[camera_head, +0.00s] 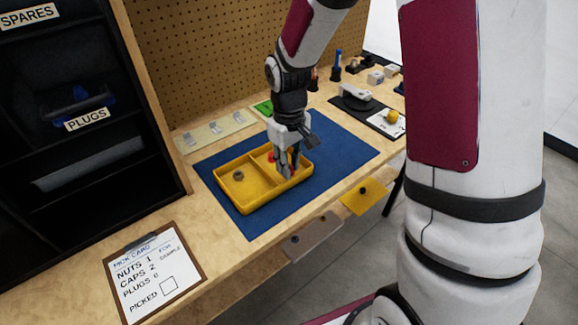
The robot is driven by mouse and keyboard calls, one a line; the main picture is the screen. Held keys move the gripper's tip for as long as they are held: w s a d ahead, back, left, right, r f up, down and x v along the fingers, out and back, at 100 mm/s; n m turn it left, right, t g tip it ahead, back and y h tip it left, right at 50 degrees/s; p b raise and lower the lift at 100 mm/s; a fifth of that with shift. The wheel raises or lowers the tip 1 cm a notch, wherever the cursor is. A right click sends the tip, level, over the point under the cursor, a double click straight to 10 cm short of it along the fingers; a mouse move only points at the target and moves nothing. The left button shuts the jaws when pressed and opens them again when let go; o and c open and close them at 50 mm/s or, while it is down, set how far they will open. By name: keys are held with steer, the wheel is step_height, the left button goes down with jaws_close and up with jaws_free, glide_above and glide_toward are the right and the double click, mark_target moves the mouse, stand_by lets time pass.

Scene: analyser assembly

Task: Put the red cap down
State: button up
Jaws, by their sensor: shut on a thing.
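My gripper (286,172) points down over the right compartment of the yellow tray (247,204). It is shut on the red cap (271,157), of which only a small red part shows at the fingers. The fingers hide the rest of it, and I cannot tell whether the cap touches the tray floor. A dark nut (239,176) lies in the tray's left compartment. The tray stands on a blue mat (335,155) on the workbench.
A clipboard pick card (153,278) lies at the front left, reading nuts 1, caps 2, plugs 0. A dark shelf (95,150) stands at the left. A yellow plate (364,197) and a grey plate (313,237) jut from the bench's front edge. The mat's right part is clear.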

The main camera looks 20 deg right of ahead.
steer(key=w, duration=0.1)
steer(key=w+d, duration=0.1)
steer(key=shift+w+f, duration=0.15)
steer(key=shift+w, duration=0.2)
steer(key=shift+f+b, duration=0.3)
steer(key=shift+f, duration=1.4)
steer(key=shift+f, duration=0.15)
steer(key=o, duration=0.7)
